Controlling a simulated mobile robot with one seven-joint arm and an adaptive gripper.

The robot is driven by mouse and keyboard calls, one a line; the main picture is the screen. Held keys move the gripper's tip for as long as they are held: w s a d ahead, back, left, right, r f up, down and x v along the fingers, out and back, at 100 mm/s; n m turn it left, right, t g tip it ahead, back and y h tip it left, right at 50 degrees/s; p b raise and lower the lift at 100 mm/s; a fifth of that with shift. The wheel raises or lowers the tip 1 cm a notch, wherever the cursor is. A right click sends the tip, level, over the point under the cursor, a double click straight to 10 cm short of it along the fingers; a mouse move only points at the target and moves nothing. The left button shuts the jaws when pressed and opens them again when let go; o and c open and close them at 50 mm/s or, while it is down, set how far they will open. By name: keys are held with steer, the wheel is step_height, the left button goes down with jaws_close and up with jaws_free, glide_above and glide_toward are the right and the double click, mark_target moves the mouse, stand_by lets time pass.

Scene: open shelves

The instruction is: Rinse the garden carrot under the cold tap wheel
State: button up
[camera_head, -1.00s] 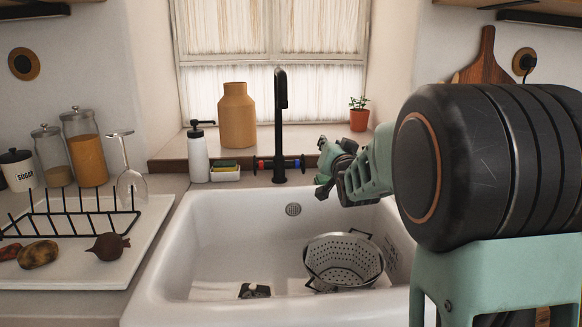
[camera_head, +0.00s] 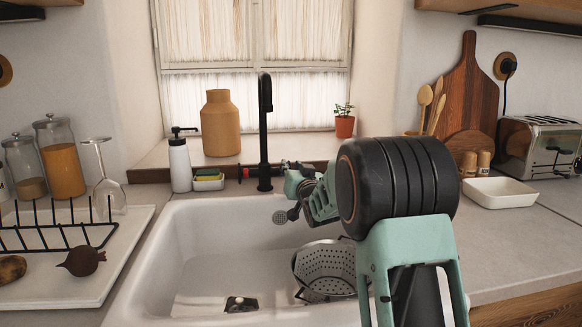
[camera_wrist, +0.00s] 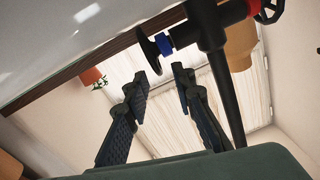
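The black tap (camera_head: 265,130) stands behind the white sink. The cold tap wheel (camera_wrist: 148,50) is black with a blue collar (camera_wrist: 165,45) and shows near my fingertips in the wrist view. My gripper (camera_wrist: 161,80) is open, with nothing between its fingers. The wheel lies just beyond the left finger's tip; I cannot tell whether they touch. In the head view, my gripper mostly hides the wheel beside the tap. A red collar (camera_wrist: 255,8) marks the tap's other side. I see no carrot in the current views.
A metal colander (camera_head: 325,268) stands in the sink (camera_head: 190,240). A soap bottle (camera_head: 180,163), a sponge dish (camera_head: 208,182) and a tan vase (camera_head: 220,125) stand near the tap. A beet (camera_head: 82,262) and a potato (camera_head: 12,268) lie by the black rack at left. A white dish (camera_head: 500,193) stands right.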

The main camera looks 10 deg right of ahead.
steer(key=shift+w, duration=0.85)
jaws_close()
